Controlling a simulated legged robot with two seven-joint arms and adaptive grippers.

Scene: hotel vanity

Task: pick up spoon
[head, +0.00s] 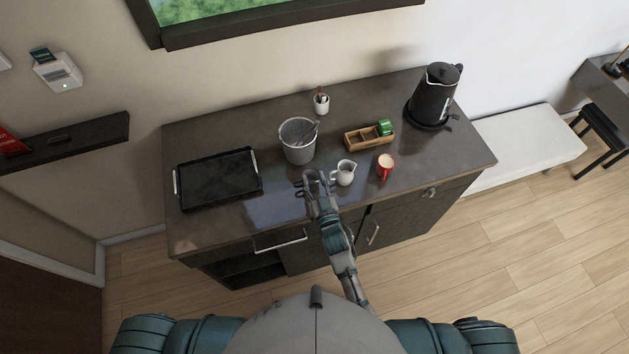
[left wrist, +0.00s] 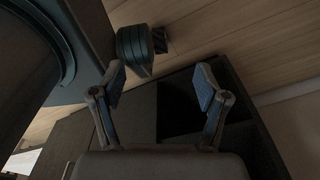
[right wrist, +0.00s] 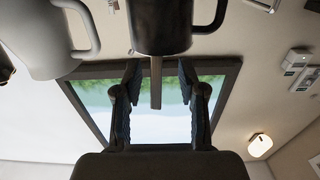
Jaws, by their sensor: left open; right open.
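My right gripper (head: 312,178) is open and empty at the counter's front, just in front of the bucket and left of the white pitcher (head: 346,175). The right wrist view is upside down. There, a dark vessel (right wrist: 172,25) with a straight bar (right wrist: 156,85) shows beyond my open right fingers (right wrist: 160,76). My left gripper (left wrist: 160,82) is open and empty, low beside dark furniture, and out of the head view.
A black tray (head: 217,180) lies at left. A small white cup (head: 321,104) with thin items stands behind the bucket. A wooden box (head: 363,141), red mug (head: 385,168) and black kettle (head: 433,98) stand to the right.

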